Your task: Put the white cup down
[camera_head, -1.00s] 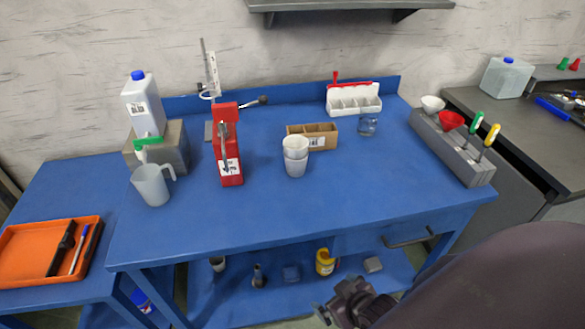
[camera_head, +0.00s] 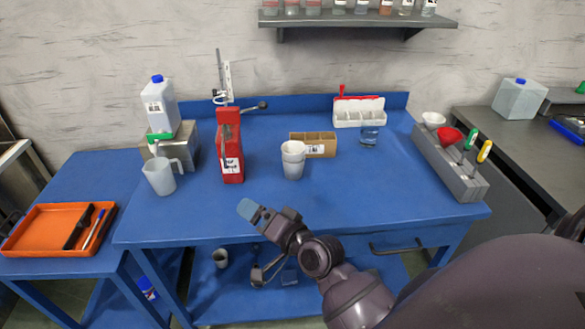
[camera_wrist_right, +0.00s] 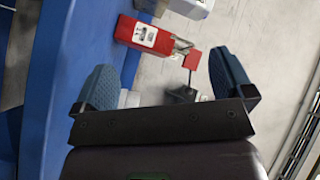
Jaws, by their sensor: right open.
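A white cup (camera_head: 293,148) sits nested in the top of a light grey cup (camera_head: 293,168), upright on the blue table near its middle. My right gripper (camera_head: 249,212) is in front of the cups and to their lower left, near the table's front edge, apart from them. In the right wrist view its two blue-grey fingers (camera_wrist_right: 165,85) are spread wide with nothing held. A small pale shape shows beside the left finger there; I cannot tell whether it is a cup. My left gripper is not in view.
A red press (camera_head: 229,150) stands left of the cups, with a pitcher (camera_head: 160,178) farther left. A wooden box (camera_head: 322,150) is just behind the cups. A grey tool rack (camera_head: 452,172) stands at the right. The blue table's front middle (camera_head: 350,205) is clear.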

